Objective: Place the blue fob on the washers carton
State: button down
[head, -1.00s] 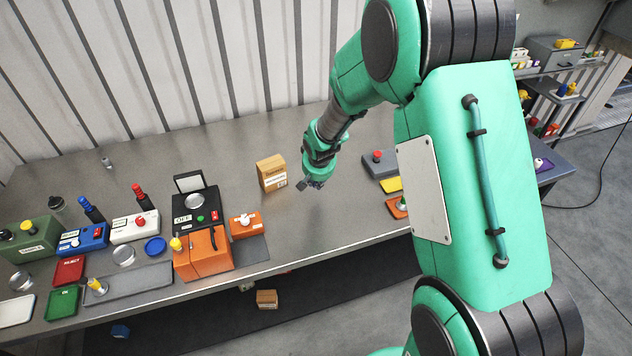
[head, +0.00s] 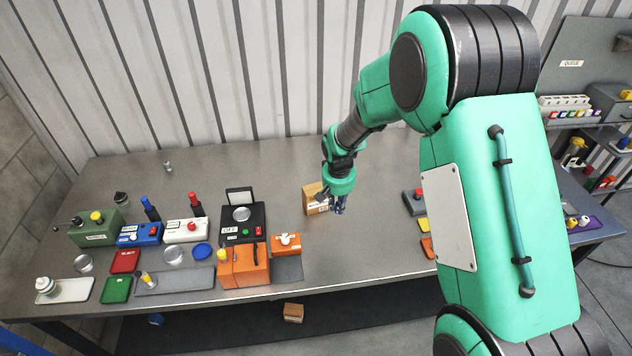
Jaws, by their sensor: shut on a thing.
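A small brown carton (head: 311,199) with a white label stands on the grey bench, back of centre; its print is too small to read. My gripper (head: 338,204) points down just right of the carton, partly overlapping its right side in the picture. It is shut on a small dark-blue thing between its fingers, which looks like the blue fob; the fingers hide most of it. I cannot tell whether the gripper touches the carton.
Left of the carton are a black box marked OFF (head: 243,222), an orange box (head: 244,266) and a smaller orange unit (head: 286,244). Another brown carton (head: 293,312) lies below the bench. The bench (head: 365,240) is clear in front of my gripper.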

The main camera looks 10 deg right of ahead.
jog(key=s+a+r+g+p, duration=0.1)
jog(key=a+r+p, duration=0.2)
jog(key=a+r, duration=0.1)
jog(key=shift+s+a+r+n+p, duration=0.25)
jog(key=shift+s+n+p, duration=0.05)
jog(key=shift+s, duration=0.05)
jog(key=shift+w, duration=0.15)
jog(key=p, duration=0.2)
send_over(314, 188)
jog(key=shift+f, duration=0.7)
jog(key=shift+a+f+p, duration=0.1)
jog(key=shift+f+p, duration=0.25)
jog(key=shift+f, duration=1.45)
jog(key=shift+f, duration=0.1)
